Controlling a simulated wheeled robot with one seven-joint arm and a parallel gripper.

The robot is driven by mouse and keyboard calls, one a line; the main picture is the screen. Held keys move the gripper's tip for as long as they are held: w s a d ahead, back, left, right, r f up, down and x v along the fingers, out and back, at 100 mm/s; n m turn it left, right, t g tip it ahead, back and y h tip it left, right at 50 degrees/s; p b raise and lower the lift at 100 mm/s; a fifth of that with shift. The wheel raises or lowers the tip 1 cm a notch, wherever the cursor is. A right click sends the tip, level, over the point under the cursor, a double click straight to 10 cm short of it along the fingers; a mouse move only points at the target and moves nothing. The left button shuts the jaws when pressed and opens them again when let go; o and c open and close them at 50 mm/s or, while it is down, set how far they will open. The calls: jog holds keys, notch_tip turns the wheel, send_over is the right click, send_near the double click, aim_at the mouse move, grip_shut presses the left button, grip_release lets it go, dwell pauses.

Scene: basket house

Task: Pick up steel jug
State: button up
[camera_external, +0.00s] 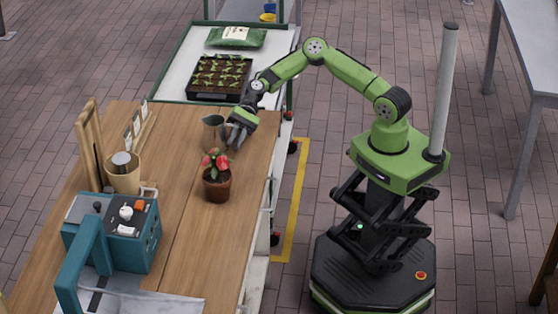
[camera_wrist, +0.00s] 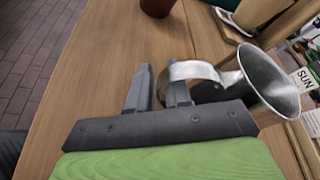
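The steel jug (camera_external: 212,132) stands on the wooden table near its far right corner. In the wrist view its flared silver mouth (camera_wrist: 268,80) is at the right, and its curved handle (camera_wrist: 192,70) reaches left to my fingers. My gripper (camera_external: 233,138) is low beside the jug, on its right in the external view. In the wrist view my gripper (camera_wrist: 158,88) has its two grey fingers close together at the handle. One finger shows under the handle's arch and the other outside it. Whether they press on the handle is unclear.
A potted plant with red blooms (camera_external: 217,175) stands in front of the jug. A tan container (camera_external: 122,175), a wooden rack and a teal machine (camera_external: 115,230) are to the left. A seedling tray (camera_external: 219,78) lies on the surface behind. The table's right edge is close by.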

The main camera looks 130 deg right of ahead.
grip_shut()
dwell(1.3)
